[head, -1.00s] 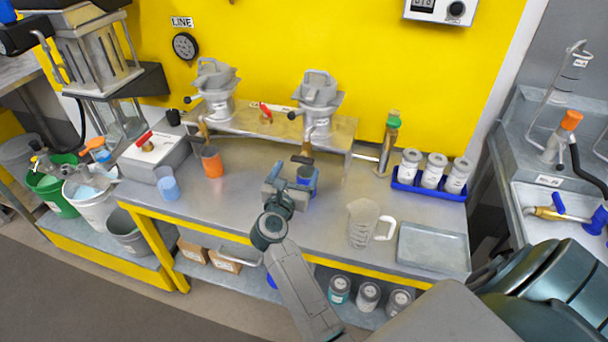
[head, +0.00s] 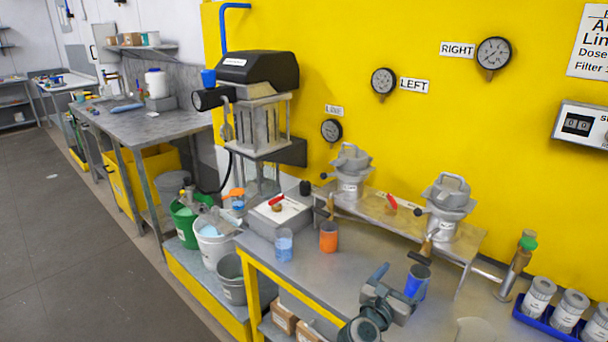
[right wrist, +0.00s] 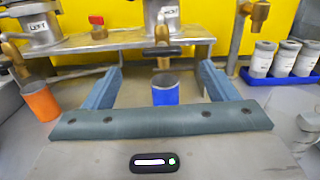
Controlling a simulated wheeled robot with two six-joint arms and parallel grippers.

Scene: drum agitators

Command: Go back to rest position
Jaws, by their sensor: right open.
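My right gripper (head: 394,284) is over the steel bench, with its jaws open. In the right wrist view its two fingers (right wrist: 160,85) stand wide apart, with a blue cup (right wrist: 166,91) between and beyond them, seemingly untouched. The blue cup (head: 416,282) also shows in the head view, upright below the spout of the right-hand grey vessel (head: 447,205). An orange cup (head: 328,237) stands below the left-hand grey vessel (head: 350,172); it also shows in the right wrist view (right wrist: 41,102). My left gripper is not in view.
A light blue cup (head: 284,246) stands near the bench's left end. A blue tray (head: 545,326) of lidded jars is at the right. Buckets, including a green one (head: 186,222), stand on a low shelf at left. Grey floor (head: 75,245) is free farther left.

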